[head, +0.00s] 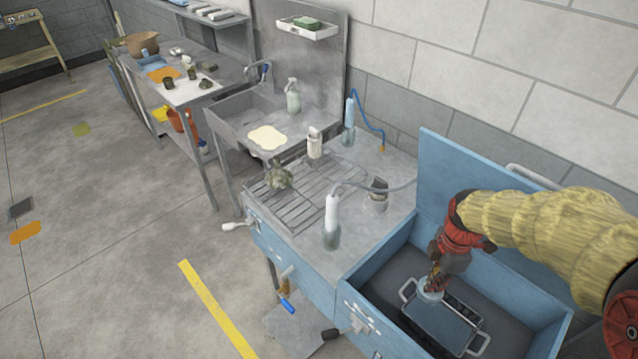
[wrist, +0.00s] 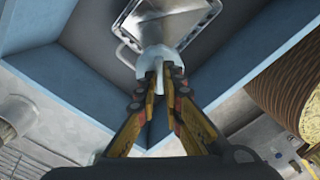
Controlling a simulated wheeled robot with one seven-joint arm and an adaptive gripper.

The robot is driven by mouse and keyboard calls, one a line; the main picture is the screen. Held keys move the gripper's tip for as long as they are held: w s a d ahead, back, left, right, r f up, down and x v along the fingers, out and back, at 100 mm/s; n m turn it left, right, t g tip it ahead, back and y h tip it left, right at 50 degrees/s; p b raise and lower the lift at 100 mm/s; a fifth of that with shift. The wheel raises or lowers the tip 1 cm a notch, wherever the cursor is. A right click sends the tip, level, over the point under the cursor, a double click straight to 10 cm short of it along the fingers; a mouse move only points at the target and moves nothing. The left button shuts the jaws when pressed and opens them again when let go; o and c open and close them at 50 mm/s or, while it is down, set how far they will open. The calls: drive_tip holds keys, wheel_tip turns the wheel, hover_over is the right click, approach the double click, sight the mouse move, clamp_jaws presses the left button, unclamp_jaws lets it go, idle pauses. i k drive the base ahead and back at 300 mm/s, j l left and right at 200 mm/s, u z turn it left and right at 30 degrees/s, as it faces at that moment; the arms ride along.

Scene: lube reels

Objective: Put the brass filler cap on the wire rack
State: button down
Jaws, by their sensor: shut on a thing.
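The wire rack (head: 310,188) lies on the metal counter, left of the blue box. My gripper (head: 433,288) reaches down into the open blue box (head: 352,264), right of the rack. Its fingers are shut on a small pale, round piece (head: 430,295), just above or touching a grey case with handles (head: 445,327). In the wrist view the pale piece (wrist: 160,56) sits between the fingertips (wrist: 163,75). It looks pale blue-white, so I cannot tell whether it is the brass filler cap. I see no clearly brass-coloured cap elsewhere.
A crumpled green-grey thing (head: 278,175) sits on the rack's left part. A clear bottle with a white top (head: 332,222) stands at its front right, and a small jar (head: 377,195) behind. The box's raised lid (head: 470,195) stands at the back.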

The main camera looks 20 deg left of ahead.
sight(304, 197)
drive_tip(key=k+j, duration=0.25)
drive_tip(key=k, duration=0.2)
drive_tip(key=k+j, duration=0.3)
drive_tip(key=k, duration=0.15)
